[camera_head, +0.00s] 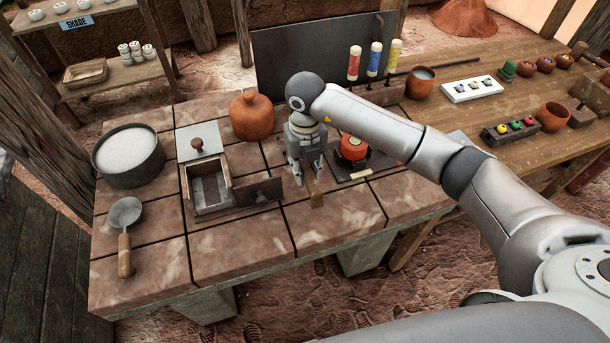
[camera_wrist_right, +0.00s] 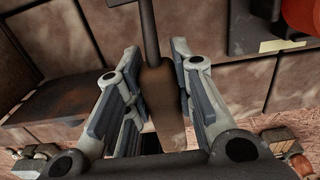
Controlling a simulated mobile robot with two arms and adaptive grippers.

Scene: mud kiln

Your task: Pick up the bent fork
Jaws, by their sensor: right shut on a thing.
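The bent fork (camera_head: 316,197) shows as a wooden handle just below my right gripper (camera_head: 307,172), above the brick tabletop (camera_head: 235,257). In the right wrist view, its wooden handle (camera_wrist_right: 163,92) lies between the two fingers, and a dark metal shaft (camera_wrist_right: 148,22) runs on past the fingertips. My right gripper is shut on the handle. The forked end is not clearly seen, so I cannot tell its shape or whether the fork touches the bricks. My left gripper is not in view.
A small open box (camera_head: 208,188) with a knobbed lid stands left of the gripper. An orange clay jar (camera_head: 251,116) stands behind. A pot (camera_head: 128,150) and ladle (camera_head: 125,213) are left.

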